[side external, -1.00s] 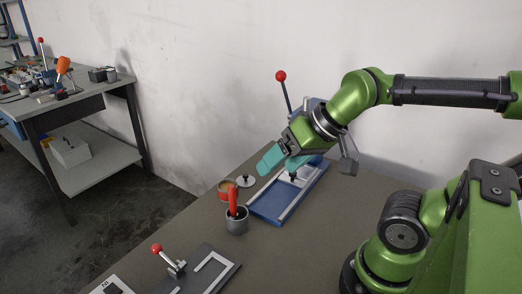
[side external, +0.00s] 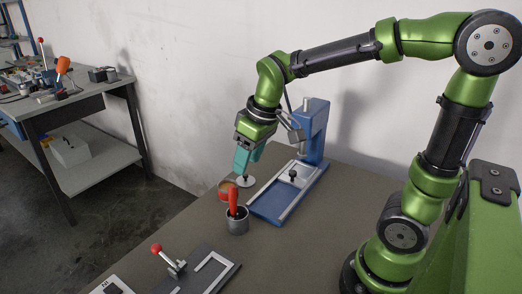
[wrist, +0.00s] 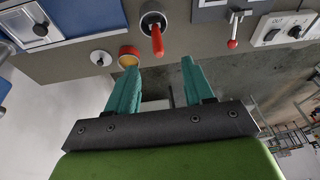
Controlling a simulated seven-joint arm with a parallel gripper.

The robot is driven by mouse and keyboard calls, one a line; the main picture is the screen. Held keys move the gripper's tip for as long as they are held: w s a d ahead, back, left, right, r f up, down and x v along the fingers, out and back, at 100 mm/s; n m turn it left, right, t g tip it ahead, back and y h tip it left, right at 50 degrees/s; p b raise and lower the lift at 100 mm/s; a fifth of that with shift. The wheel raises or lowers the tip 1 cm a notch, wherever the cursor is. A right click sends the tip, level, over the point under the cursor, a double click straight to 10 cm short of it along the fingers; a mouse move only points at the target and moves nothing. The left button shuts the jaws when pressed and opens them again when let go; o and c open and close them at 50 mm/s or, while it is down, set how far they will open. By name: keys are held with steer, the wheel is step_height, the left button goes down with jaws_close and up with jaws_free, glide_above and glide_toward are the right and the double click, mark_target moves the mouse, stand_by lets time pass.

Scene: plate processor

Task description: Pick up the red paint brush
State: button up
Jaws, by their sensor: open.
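The red paint brush (side external: 233,202) stands in a grey metal cup (side external: 237,226) on the table, with its red handle sticking up. In the wrist view the red handle (wrist: 157,42) and the cup (wrist: 148,8) lie beyond my fingertips, near the top. My gripper (side external: 247,165) has teal fingers pointing down. It is above and behind the cup, apart from the brush. In the wrist view my gripper (wrist: 160,66) is open with nothing between its fingers. The brush's lower end is hidden inside the cup.
An orange-rimmed round container (side external: 226,188) and a white disc with a knob (side external: 246,181) stand close behind the cup. A blue press fixture (side external: 268,208) is to the right. A dark plate with a red-knobbed lever (side external: 157,248) is in front left.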

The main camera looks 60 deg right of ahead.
steer(key=n, duration=0.1)
glide_toward(231, 201)
steer(key=shift+n, duration=0.3)
steer(key=x, duration=0.6)
steer(key=shift+d, duration=0.3)
steer(key=shift+w+x, duration=0.2)
steer(key=shift+x, duration=2.5)
steer(key=shift+d+r, duration=0.1)
steer(key=shift+d, duration=0.1)
steer(key=shift+c, duration=0.5)
jaws_close()
